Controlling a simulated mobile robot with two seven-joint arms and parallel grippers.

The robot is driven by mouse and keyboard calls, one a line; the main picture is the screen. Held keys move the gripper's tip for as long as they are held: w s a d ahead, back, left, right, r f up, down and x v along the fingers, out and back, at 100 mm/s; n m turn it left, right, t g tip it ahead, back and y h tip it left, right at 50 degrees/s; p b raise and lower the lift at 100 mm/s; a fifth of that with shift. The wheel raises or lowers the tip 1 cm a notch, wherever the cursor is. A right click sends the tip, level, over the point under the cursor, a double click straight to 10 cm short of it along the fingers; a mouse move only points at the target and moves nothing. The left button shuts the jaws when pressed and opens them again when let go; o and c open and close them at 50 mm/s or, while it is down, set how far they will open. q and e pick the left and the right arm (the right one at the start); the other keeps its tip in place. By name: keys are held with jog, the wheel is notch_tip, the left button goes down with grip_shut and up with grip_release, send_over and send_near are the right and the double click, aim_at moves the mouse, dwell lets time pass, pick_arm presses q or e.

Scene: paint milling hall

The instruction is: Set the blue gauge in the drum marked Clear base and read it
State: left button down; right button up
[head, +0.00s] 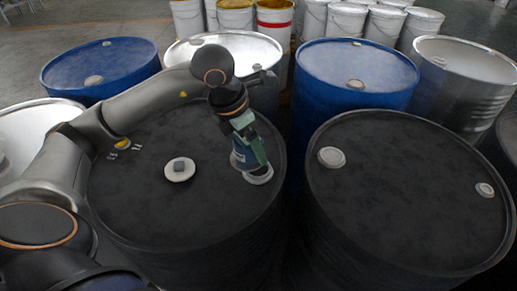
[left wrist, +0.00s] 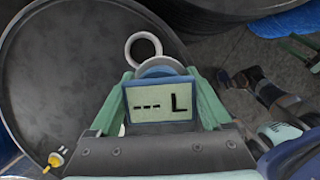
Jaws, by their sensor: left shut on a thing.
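My left gripper (head: 249,150) is shut on the blue gauge (head: 238,159) over the right part of the near left black drum (head: 135,222). In the left wrist view the gauge's display (left wrist: 160,103) shows three dashes and an L between the green fingers of my left gripper (left wrist: 160,78). A pale ring (head: 259,179) shows just below the gauge, and it also shows past the gauge in the wrist view (left wrist: 143,36). I cannot tell whether the gauge's lower end is in an opening. No Clear base marking is readable. My right gripper is not seen.
A pale disc with a grey block (head: 180,169) and a small yellow-topped item (head: 122,144) are on the same lid. Another black drum (head: 405,195) stands close on the right. Blue drums (head: 345,75) and metal drums (head: 465,75) stand behind, with white pails (head: 345,20) beyond.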

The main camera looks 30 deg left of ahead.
pick_arm(q)
jog(key=s+d+r, duration=0.2)
jog(key=s+r, duration=0.1)
jog(key=s, duration=0.4)
notch_tip(320, 180, up, 11)
jog(key=p, duration=0.6)
jog(key=shift+a+p, duration=0.15)
jog(key=shift+p, duration=0.25)
jog(key=shift+s, duration=0.1)
